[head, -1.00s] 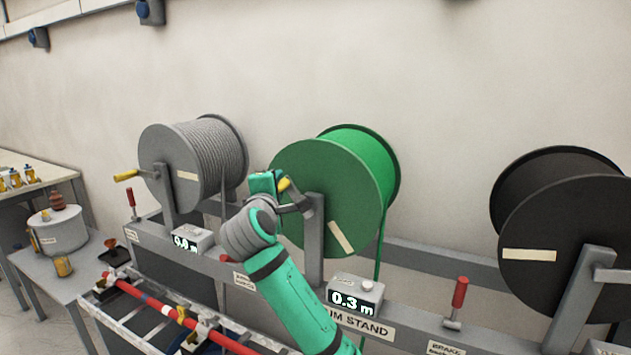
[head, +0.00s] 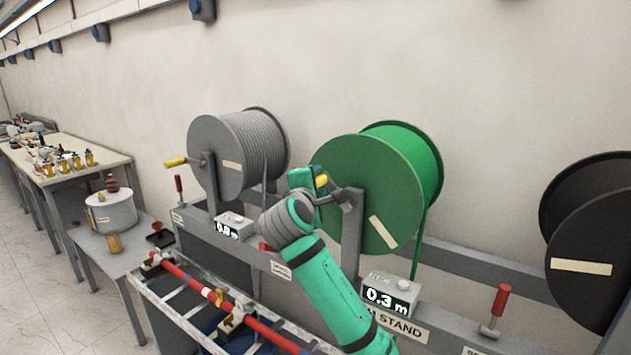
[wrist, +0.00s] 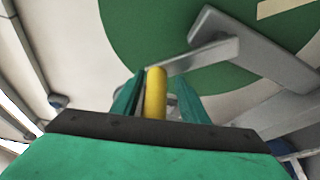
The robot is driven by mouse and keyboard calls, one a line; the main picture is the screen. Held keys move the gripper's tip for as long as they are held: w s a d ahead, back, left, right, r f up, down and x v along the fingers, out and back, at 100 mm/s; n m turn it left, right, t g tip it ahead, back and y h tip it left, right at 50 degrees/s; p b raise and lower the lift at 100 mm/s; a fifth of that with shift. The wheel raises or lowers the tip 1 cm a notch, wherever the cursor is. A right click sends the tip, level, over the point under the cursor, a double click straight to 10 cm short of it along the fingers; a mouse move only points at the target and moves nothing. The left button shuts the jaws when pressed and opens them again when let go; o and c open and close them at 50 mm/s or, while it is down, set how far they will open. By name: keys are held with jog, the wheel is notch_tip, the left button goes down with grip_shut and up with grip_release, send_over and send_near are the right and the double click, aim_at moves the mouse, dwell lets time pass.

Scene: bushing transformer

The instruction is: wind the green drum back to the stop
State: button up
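The green drum (head: 350,215) hangs on the stand. Its pale label strip (head: 382,232) sits low on its face, tilted. Its grey crank arm (head: 335,197) reaches left to a yellow handle (head: 321,181). My gripper (head: 312,180) is at this handle. In the wrist view the yellow handle (wrist: 155,92) stands between my two fingers (wrist: 157,88). The fingers are close around it, but narrow gaps seem to show, and I cannot tell if they press on it. The counter below the drum (head: 387,297) reads 0.3 m.
A grey drum (head: 215,160) with its own yellow crank stands to the left, a black drum (head: 590,265) to the right. A red brake lever (head: 502,300) rises from the stand's beam. A rack with a red bar (head: 250,325) lies in front. Benches stand at far left.

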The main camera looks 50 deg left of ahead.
jog(key=shift+s+r, duration=0.1)
jog(key=shift+r, duration=0.1)
jog(key=shift+s+d, duration=0.1)
jog(key=shift+s, duration=0.05)
jog(key=f+v, duration=0.1)
jog(key=v, duration=0.9)
jog(key=shift+r, duration=0.45)
jog(key=shift+s+d, duration=0.1)
jog(key=shift+s, duration=0.05)
